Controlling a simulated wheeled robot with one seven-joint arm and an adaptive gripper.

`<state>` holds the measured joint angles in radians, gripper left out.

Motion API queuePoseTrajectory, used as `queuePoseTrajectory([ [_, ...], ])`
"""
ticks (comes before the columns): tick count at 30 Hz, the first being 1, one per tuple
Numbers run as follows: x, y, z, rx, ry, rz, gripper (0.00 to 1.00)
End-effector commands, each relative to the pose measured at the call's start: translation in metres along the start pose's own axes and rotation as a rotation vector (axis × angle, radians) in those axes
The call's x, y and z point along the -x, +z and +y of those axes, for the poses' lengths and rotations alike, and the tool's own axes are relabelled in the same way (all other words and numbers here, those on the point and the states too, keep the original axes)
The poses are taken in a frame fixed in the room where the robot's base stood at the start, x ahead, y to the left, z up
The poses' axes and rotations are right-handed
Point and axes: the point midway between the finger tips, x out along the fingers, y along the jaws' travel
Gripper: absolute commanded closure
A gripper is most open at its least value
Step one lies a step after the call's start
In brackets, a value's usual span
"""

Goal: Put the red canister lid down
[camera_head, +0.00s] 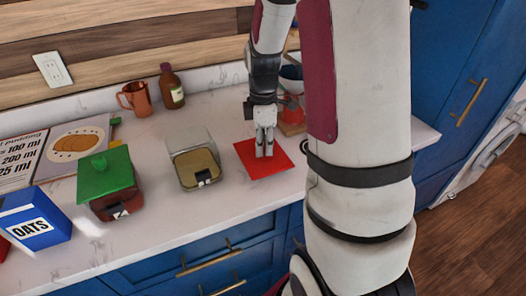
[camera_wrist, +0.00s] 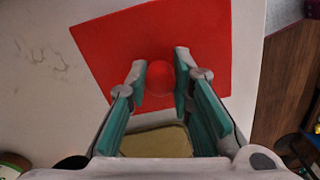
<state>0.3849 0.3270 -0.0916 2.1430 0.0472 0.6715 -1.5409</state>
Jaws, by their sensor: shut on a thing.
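The red canister lid (camera_head: 276,161) is a flat red square over the white counter. It also fills the upper middle of the wrist view (camera_wrist: 205,45), where its round red knob (camera_wrist: 160,76) sits between my fingertips. My gripper (camera_head: 264,152) points straight down and is shut on this knob; the fingers also show in the wrist view (camera_wrist: 160,80). The lid looks level and at or very near the counter top; I cannot tell whether it touches. An open, clear-walled canister with a tan inside (camera_head: 198,168) stands just left of the lid.
A canister with a green lid (camera_head: 106,172), an oats box (camera_head: 36,220) and an open book (camera_head: 65,150) stand left. A copper mug (camera_head: 134,99) and brown bottle (camera_head: 171,87) are at the back wall. The counter (camera_head: 150,240) has bare space in front.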

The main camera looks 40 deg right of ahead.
Motion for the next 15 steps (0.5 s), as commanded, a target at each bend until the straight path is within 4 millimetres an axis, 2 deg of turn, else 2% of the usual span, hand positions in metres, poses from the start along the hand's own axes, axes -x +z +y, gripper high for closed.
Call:
queuePoseTrajectory([
  [6, -0.028, 0.000, -0.002, 0.001, -0.005, -0.001, 1.00],
  [15, -0.031, 0.000, -0.001, 0.000, -0.001, 0.000, 1.00],
])
